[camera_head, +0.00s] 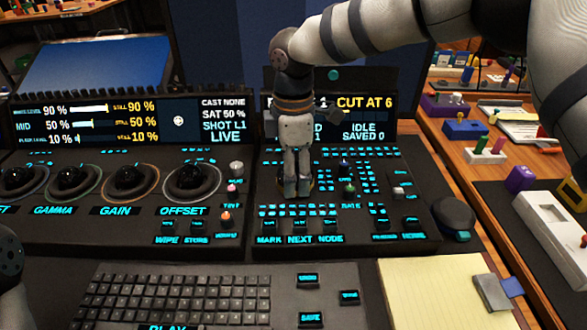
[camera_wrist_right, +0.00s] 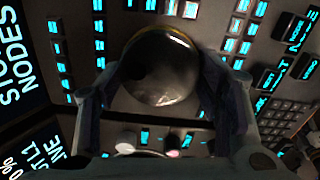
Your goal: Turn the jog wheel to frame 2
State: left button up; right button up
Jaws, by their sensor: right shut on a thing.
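The jog wheel (camera_wrist_right: 160,68) is a dark, shiny round knob in the right wrist view. My right gripper (camera_head: 297,188) points down onto the right-hand panel (camera_head: 265,232), with its fingers on either side of the wheel, shut on it. In the head view the gripper hides nearly all of the wheel. The right screen (camera_head: 365,118) reads "CUT AT 6", "IDLE" and "SAVED 0"; my arm covers part of its text, so the current frame cannot be read. My left gripper is out of view.
Lit keys surround the wheel. A small green-topped knob (camera_head: 349,188) stands to its right. The left panel has several trackballs (camera_head: 192,180). A keyboard (camera_head: 175,295) and a yellow notepad (camera_head: 440,290) lie in front. A dark round puck (camera_head: 453,218) sits at the right.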

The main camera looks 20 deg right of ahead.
jog(key=m+p, duration=0.1)
jog(key=m, duration=0.1)
jog(key=shift+r+m, duration=0.15)
jog(key=shift+m, duration=0.15)
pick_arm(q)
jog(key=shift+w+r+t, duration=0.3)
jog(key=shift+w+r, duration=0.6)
pick_arm(e)
jog(key=shift+m, duration=1.2)
jog(key=shift+f, duration=0.2)
jog(key=o, duration=1.2)
jog(key=shift+w, duration=0.1)
notch_tip(320, 180, up, 12)
jog(key=shift+r, duration=0.1)
